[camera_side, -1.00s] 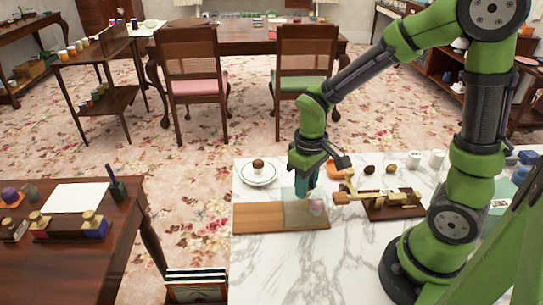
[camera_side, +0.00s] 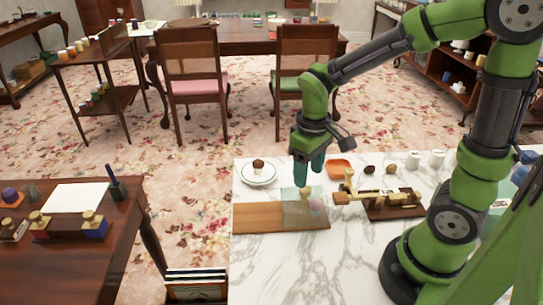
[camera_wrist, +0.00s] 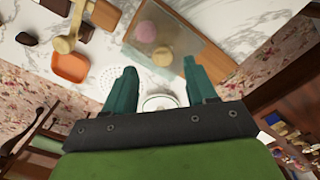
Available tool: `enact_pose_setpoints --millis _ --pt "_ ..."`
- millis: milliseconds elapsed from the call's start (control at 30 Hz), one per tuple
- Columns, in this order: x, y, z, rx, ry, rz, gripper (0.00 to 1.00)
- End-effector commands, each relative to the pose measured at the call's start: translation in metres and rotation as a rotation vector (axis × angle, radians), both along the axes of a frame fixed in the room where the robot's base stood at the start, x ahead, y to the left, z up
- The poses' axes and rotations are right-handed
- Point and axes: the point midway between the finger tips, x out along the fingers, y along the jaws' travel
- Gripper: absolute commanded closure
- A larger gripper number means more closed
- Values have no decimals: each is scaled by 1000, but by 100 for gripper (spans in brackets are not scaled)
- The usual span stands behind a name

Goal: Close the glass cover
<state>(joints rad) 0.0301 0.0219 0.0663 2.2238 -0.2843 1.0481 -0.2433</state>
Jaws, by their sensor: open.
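The glass cover (camera_side: 296,208) is a clear pane over the right part of a wooden board (camera_side: 258,217) on the marble table. In the wrist view the glass cover (camera_wrist: 130,34) lies beside bare wood (camera_wrist: 205,47). A pink round thing (camera_side: 316,204) shows at or through the glass. My gripper (camera_side: 307,181) is just above and behind the knob, pointing down. In the wrist view its fingers (camera_wrist: 160,72) are apart with nothing between them.
An orange dish (camera_side: 340,168) is behind, and a white plate (camera_side: 258,174) with a brown item is back left. The marble in front (camera_side: 300,260) is clear.

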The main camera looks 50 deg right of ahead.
Motion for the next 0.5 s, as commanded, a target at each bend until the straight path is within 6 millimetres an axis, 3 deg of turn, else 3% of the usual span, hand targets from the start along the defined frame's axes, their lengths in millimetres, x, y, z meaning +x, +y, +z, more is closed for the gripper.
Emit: enact_pose_setpoints --millis 300,500 --pt "1 0 80 0 -6 -1 44" --pt "0 0 113 -1 -1 -1 44"
